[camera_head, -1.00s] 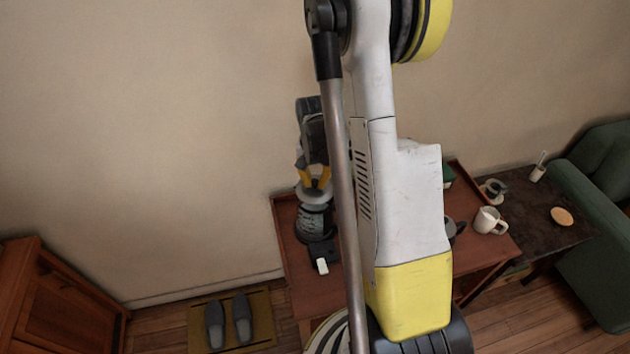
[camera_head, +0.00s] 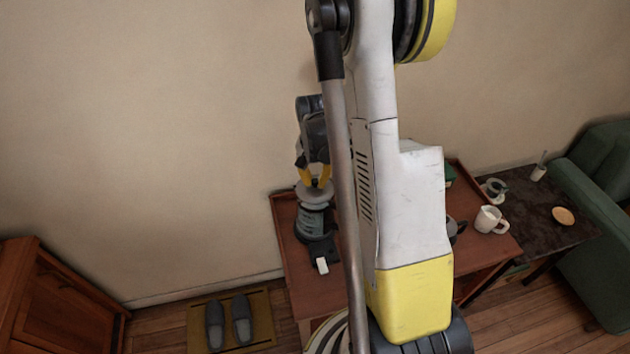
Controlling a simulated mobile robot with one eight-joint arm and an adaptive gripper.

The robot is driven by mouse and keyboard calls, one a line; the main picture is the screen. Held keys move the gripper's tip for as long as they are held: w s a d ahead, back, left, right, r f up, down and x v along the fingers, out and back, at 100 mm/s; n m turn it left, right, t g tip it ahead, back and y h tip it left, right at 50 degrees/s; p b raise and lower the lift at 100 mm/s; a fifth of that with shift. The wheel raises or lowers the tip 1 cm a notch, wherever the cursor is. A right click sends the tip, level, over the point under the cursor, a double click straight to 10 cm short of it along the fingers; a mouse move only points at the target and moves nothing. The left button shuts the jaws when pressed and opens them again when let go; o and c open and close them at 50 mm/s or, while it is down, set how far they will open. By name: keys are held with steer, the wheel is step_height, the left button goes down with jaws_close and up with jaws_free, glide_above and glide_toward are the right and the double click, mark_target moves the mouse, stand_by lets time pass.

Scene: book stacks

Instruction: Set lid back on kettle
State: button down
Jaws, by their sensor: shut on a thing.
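My gripper (camera_head: 315,177) points down over the left part of the wooden table, its yellow fingers shut on the grey round lid (camera_head: 314,193). The lid sits at the top of the dark ribbed kettle (camera_head: 311,222). From this angle I cannot tell whether the lid rests on the rim or hovers just above it. The kettle stands on a dark base (camera_head: 321,247) with a small white piece (camera_head: 321,265) at its front. My own arm hides the kettle's right side and the middle of the table.
The wooden table (camera_head: 296,283) has a white mug (camera_head: 488,219) at its right end. A dark side table (camera_head: 530,203) holds a cup (camera_head: 495,188) and a round tan disc (camera_head: 563,216). A green armchair (camera_head: 590,215) stands right. Slippers (camera_head: 228,321) lie on a floor mat.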

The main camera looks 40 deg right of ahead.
steer(key=shift+f, duration=0.25)
stand_by(0.4)
steer(key=shift+f+b, duration=0.35)
steer(key=shift+b, duration=0.3)
steer(key=shift+f+b, duration=0.2)
steer(key=shift+b, duration=0.1)
steer(key=shift+f+b, duration=0.35)
steer(key=c, duration=0.8)
jaws_free()
steer(key=shift+r, duration=0.1)
steer(key=shift+r+p, duration=2.6)
steer(key=shift+r, duration=1.35)
